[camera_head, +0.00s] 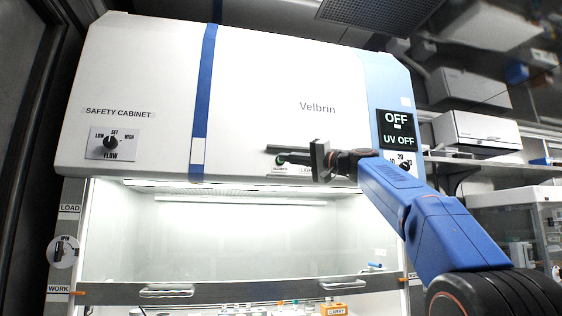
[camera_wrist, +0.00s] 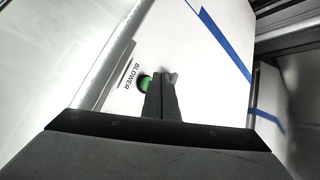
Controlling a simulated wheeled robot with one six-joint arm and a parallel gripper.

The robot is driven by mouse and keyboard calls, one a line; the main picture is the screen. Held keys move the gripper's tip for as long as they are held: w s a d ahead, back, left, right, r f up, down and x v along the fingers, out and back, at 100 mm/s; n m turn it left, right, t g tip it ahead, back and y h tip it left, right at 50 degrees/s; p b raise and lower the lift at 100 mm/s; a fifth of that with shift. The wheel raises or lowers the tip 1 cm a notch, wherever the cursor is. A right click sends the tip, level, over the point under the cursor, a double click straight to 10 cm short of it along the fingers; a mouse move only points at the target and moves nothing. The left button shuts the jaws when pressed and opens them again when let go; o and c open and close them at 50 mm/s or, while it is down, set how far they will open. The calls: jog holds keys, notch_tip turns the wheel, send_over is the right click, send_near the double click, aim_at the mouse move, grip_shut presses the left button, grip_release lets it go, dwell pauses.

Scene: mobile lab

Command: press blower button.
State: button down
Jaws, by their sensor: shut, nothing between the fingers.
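The safety cabinet (camera_head: 250,95) has a white front panel. The green blower button (camera_wrist: 145,83) sits beside the printed BLOWER label (camera_wrist: 131,76) in the wrist view, partly hidden by my fingers. My gripper (camera_wrist: 165,75) is shut and empty, its fingertips right beside the button in that view. In the head view my gripper (camera_head: 283,158) reaches in from the right, in front of the panel's lower edge, with its tips over the button area. I cannot tell whether the fingertips touch the button or the panel.
A display (camera_head: 397,129) reads OFF and UV OFF at the panel's right. A flow knob (camera_head: 110,143) is at its left. A LIGHT label (camera_head: 306,170) is partly covered by my gripper. The glass sash with handles (camera_head: 166,291) is below the panel. Shelves stand at right.

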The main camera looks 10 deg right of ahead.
jog(key=shift+w, duration=0.9)
dwell(1.1)
jog(key=shift+s, duration=0.9)
jog(key=shift+s, duration=2.5)
